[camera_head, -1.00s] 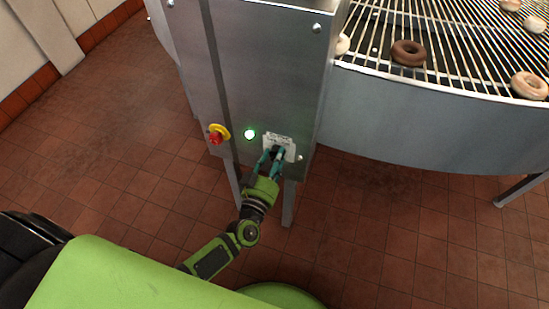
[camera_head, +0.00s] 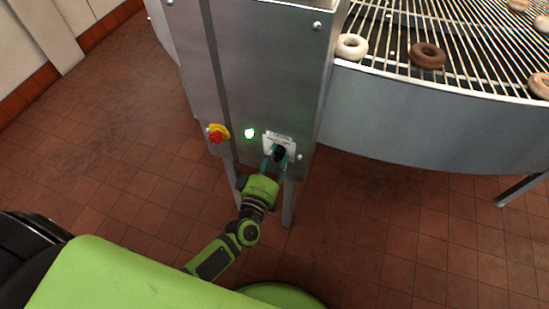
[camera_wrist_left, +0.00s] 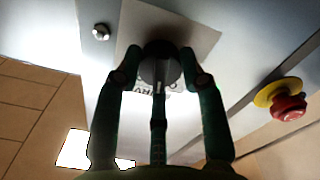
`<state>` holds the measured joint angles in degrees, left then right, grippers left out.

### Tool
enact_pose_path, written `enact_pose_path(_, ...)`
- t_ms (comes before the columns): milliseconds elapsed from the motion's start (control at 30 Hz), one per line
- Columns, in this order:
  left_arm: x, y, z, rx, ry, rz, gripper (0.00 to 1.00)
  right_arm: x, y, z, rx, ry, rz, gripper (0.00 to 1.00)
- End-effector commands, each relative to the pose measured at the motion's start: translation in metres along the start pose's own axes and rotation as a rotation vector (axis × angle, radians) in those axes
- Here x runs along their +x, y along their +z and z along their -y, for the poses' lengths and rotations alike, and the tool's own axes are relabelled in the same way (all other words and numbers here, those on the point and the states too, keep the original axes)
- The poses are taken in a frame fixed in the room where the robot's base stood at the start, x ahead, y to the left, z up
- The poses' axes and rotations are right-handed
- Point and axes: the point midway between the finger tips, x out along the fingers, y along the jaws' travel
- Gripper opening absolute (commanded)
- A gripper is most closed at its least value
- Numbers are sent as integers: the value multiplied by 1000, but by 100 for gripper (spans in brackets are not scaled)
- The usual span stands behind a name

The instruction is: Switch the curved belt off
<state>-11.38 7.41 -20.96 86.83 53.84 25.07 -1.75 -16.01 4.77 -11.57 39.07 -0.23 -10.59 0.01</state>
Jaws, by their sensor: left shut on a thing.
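The curved belt (camera_head: 460,45) is a wire conveyor carrying ring doughnuts, at the upper right of the head view. Its steel control cabinet (camera_head: 265,70) stands at the centre. A black rotary knob (camera_head: 279,152) sits on a pale label plate (camera_head: 290,143) low on the cabinet. The knob also shows in the left wrist view (camera_wrist_left: 160,68). A green lamp (camera_head: 249,133) beside it is lit. My left gripper (camera_head: 275,160) is at the knob, its teal fingers on both sides of it, shut on it. The fingers also show in the wrist view (camera_wrist_left: 161,75). My right gripper is out of view.
A red emergency stop button (camera_head: 215,136) on a yellow collar is left of the lamp; it also shows in the wrist view (camera_wrist_left: 289,106). A cabinet leg (camera_head: 289,203) stands close to my left wrist. The tiled floor (camera_head: 370,220) is open to the right.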

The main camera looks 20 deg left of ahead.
Motion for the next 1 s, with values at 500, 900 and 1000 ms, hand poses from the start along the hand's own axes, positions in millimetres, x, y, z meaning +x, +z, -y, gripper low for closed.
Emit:
enact_pose_path(500, 1, -1, 0, -286, 1, -4, 8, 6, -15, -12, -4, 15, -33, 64)
enact_pose_path(900, 1, -2, 0, -321, 1, -4, 8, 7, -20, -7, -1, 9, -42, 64)
enact_pose_path(1000, 1, -2, 0, -321, 1, -4, 8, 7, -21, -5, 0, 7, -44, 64)
